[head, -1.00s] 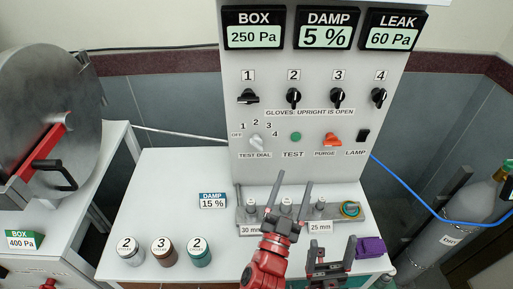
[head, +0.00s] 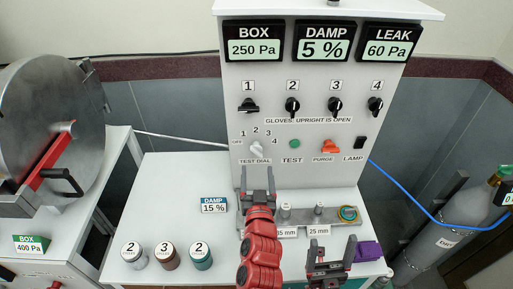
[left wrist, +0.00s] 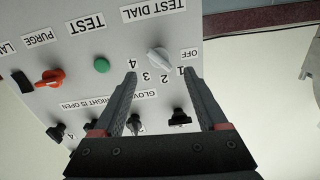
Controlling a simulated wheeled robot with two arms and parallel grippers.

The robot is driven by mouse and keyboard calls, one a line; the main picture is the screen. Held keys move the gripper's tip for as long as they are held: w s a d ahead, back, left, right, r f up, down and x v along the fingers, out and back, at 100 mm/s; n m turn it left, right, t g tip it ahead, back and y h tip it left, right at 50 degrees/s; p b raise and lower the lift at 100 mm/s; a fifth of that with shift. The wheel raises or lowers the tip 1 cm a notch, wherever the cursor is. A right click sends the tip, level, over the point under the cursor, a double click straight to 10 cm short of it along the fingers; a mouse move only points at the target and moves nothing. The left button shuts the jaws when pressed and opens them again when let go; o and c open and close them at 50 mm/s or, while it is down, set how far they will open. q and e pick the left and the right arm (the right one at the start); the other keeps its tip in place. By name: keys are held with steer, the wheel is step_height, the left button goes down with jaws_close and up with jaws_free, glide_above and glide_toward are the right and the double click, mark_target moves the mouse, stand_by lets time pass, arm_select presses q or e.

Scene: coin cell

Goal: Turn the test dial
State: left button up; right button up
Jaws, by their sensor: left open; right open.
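The test dial (head: 257,149) is a white knob low on the grey panel, under the marks OFF and 1 to 4. It also shows in the left wrist view (left wrist: 158,60), which sees the panel upside down; I cannot tell exactly which mark it points at. My left gripper (head: 257,170) is open and empty just below the dial. In the left wrist view its fingertips (left wrist: 161,77) lie on either side of the dial's line, with a gap to the knob still visible. My right gripper (head: 332,243) is open and empty, low at the table's front.
A green test button (head: 295,143), an orange purge knob (head: 327,144) and a black lamp switch (head: 359,142) sit right of the dial. Black glove knobs (head: 293,106) are above. Three jars (head: 167,256) and a metal rack (head: 318,215) stand on the white table.

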mark_target(257, 154)
arm_select(q)
steer(key=w+p, duration=0.1)
steer(key=w, duration=0.7)
steer(key=shift+w+p, duration=0.2)
steer(key=shift+p, duration=0.2)
jaws_close()
